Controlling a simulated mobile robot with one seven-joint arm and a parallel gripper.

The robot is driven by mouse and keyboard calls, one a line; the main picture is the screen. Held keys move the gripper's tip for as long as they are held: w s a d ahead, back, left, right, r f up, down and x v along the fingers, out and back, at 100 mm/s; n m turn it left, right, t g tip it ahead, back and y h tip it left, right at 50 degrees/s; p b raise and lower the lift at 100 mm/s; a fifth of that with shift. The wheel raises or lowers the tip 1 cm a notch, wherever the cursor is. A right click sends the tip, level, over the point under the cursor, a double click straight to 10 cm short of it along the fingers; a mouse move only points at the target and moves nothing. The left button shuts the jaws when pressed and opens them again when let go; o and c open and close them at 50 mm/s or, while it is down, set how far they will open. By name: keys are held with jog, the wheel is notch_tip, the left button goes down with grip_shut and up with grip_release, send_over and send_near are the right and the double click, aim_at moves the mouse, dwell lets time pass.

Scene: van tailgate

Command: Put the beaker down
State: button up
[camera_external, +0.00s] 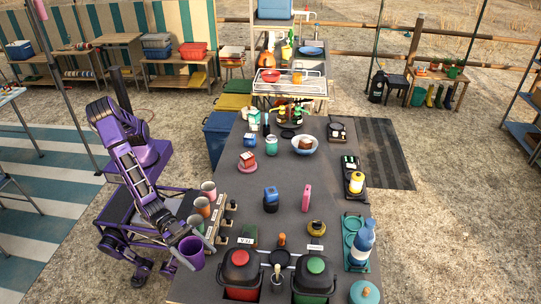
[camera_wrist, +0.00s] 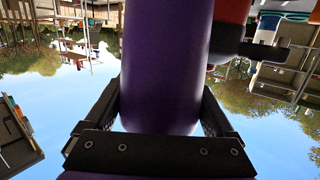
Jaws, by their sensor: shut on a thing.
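The purple beaker (camera_external: 191,254) is held by my gripper (camera_external: 181,238) near the front left side of the long dark table (camera_external: 225,262). In the wrist view the purple beaker (camera_wrist: 165,70) fills the middle, between the two dark fingers of my gripper (camera_wrist: 158,112). The fingers are shut on its sides. In the external view its mouth faces up and it looks slightly tilted. I cannot tell whether it touches anything below.
Several cups, one grey (camera_external: 208,188) and one orange-brown (camera_external: 202,206), stand along the table's left edge behind the beaker. The middle of the table has bare room (camera_external: 235,200).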

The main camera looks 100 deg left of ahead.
aim_at(201, 268)
notch_tip(201, 268, down, 8)
jog(key=shift+b, duration=0.3)
jog(key=shift+f+b, duration=0.3)
jog(key=o, duration=1)
jog(key=shift+r, duration=0.1)
jog(key=shift+o, duration=0.2)
jog(key=shift+r, duration=0.1)
jog(key=shift+r+p, duration=0.2)
jog(key=shift+p, duration=0.25)
jog(key=v, duration=1.2)
jog(key=shift+f, duration=0.2)
